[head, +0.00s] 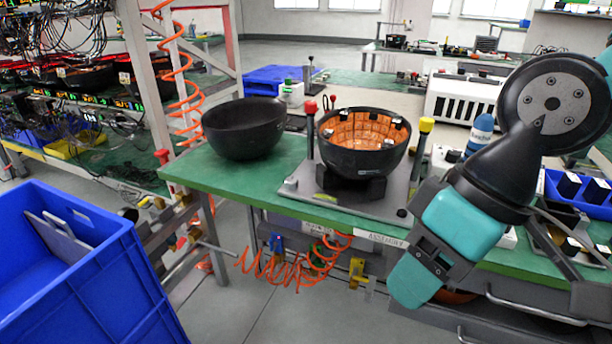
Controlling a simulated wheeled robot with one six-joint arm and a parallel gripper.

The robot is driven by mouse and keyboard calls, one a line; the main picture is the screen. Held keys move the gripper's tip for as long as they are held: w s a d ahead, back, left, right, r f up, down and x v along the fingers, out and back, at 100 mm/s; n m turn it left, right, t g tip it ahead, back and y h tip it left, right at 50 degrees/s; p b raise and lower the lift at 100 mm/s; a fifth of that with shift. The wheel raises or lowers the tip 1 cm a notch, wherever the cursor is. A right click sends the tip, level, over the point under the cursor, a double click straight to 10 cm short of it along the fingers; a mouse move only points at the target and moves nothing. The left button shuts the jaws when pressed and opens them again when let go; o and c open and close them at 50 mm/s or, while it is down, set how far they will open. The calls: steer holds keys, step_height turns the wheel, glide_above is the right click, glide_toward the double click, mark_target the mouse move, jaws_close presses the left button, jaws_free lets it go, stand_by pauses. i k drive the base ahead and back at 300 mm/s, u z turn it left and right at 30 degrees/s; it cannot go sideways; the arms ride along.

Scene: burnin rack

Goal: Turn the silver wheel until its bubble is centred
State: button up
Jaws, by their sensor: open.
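The green assembly bench (240,182) holds a grey fixture plate (342,208). A black bowl with an orange, segmented inside (363,150) sits on a dark mount on this plate. A small silver knob-like part (291,184) is at the plate's left corner. I cannot tell whether it is the silver wheel, and no bubble can be made out. My gripper (437,250), teal and dark grey, is at the right, in front of the bench edge and nearer to me. It is open and apart from the fixture. Its fingers are hard to make out.
A plain black bowl (244,128) stands left of the fixture. Posts with a red knob (310,108) and a yellow cap (426,125) rise from the plate. A blue crate (110,262) fills the lower left. An orange coiled hose (290,268) hangs below the bench.

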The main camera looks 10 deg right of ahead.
mark_target(292, 182)
steer(key=z, duration=0.05)
steer(key=k, duration=0.65)
steer(key=u, duration=0.5)
steer(key=i, duration=1.25)
steer(key=z, duration=0.25)
